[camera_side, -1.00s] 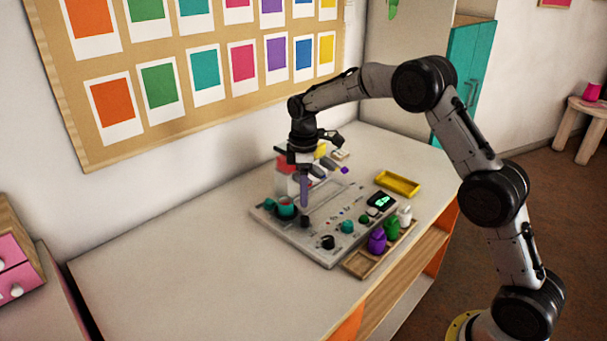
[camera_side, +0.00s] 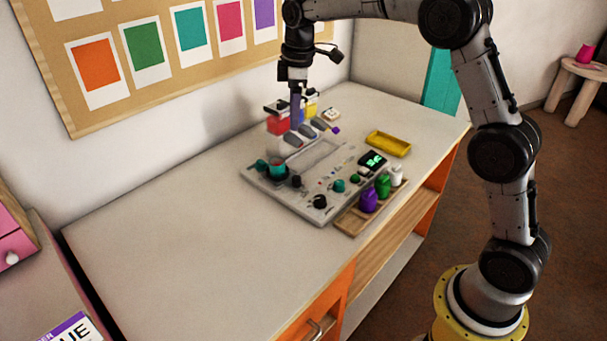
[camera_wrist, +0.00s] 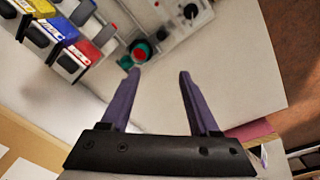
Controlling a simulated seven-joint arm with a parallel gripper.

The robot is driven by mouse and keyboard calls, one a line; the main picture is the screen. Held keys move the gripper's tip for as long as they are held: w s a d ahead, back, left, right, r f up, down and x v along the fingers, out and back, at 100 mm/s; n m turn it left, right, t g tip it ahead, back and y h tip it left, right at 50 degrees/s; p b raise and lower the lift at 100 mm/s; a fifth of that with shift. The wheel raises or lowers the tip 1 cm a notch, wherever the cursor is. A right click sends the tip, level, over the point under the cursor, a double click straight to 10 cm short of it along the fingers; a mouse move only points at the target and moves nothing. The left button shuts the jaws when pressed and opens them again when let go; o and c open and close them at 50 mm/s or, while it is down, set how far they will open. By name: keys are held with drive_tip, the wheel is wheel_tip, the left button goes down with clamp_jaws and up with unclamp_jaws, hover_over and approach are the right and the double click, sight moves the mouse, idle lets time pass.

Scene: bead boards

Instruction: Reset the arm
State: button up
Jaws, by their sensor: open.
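My gripper (camera_side: 296,110) hangs above the back part of the grey bead board (camera_side: 262,184), pointing down, in the side view. In the wrist view its two purple fingers (camera_wrist: 157,75) are spread apart with nothing between them. A teal cup (camera_side: 277,170) sits at the board's left end; in the wrist view the teal cup (camera_wrist: 134,52) has something red inside and lies just beyond the left fingertip. The board also carries knobs and a lit green display (camera_side: 373,160).
Red and yellow dispensers (camera_side: 278,125) stand behind the board, close to my gripper. A yellow tray (camera_side: 388,144) lies at the back right. A wooden rack (camera_side: 352,222) holds purple, green and white bottles. The table's left part (camera_side: 190,240) is clear.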

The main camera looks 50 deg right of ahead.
drive_tip(key=s+a+r+m+t, duration=0.1)
drive_tip(key=s+r+t, duration=0.1)
drive_tip(key=s+r, duration=0.55)
drive_tip(key=s+a+r+m+t, duration=0.15)
drive_tip(key=s+r, duration=0.35)
drive_tip(key=s, duration=0.5)
drive_tip(key=s+f+m, duration=0.3)
drive_tip(key=s+f, duration=0.2)
drive_tip(key=s, duration=0.3)
drive_tip(key=s+a+f+m, duration=0.1)
drive_tip(key=s+f+m, duration=0.2)
drive_tip(key=s, duration=0.6)
wheel_tip(320, 180, down, 2)
drive_tip(key=shift+a+f+m+t, duration=0.25)
drive_tip(key=shift+m+t, duration=0.1)
drive_tip(key=shift+t, duration=0.1)
